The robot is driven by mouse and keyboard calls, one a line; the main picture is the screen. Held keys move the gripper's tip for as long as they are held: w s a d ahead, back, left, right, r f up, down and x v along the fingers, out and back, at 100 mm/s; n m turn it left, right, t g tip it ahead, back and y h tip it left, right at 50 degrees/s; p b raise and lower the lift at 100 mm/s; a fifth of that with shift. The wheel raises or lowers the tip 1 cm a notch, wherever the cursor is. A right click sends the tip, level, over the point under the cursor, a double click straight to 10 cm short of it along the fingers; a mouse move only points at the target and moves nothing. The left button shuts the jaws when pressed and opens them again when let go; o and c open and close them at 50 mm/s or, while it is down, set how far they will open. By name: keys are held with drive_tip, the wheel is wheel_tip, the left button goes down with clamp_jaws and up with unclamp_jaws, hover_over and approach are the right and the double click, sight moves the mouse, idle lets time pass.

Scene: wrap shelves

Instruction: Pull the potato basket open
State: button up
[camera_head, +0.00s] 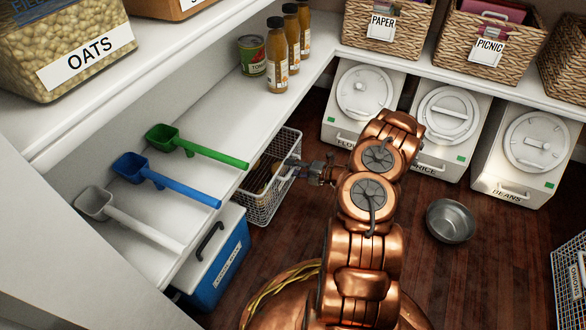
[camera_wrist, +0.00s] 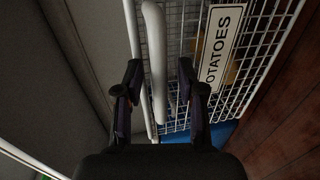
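The potato basket (camera_head: 268,195) is a white wire basket with brown potatoes in it, on the floor under the lower shelf in the head view. Its wire front and a "POTATOES" label (camera_wrist: 223,48) show in the wrist view, partly hidden by my gripper. A white bar-like handle (camera_wrist: 155,55) stands out from its front. My gripper (camera_head: 292,168) is at the basket's front in the head view. In the wrist view my gripper (camera_wrist: 160,90) has its two fingers apart, one on each side of the handle. I cannot tell whether either finger touches it.
A blue cooler (camera_head: 218,265) stands beside the basket. Green, blue and white scoops (camera_head: 165,180) lie on the lower shelf (camera_head: 215,120) and stick out past its edge. A metal bowl (camera_head: 450,221) sits on the floor, right of my arm. White bins (camera_head: 362,95) line the back.

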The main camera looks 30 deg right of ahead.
clamp_jaws()
idle(0.6)
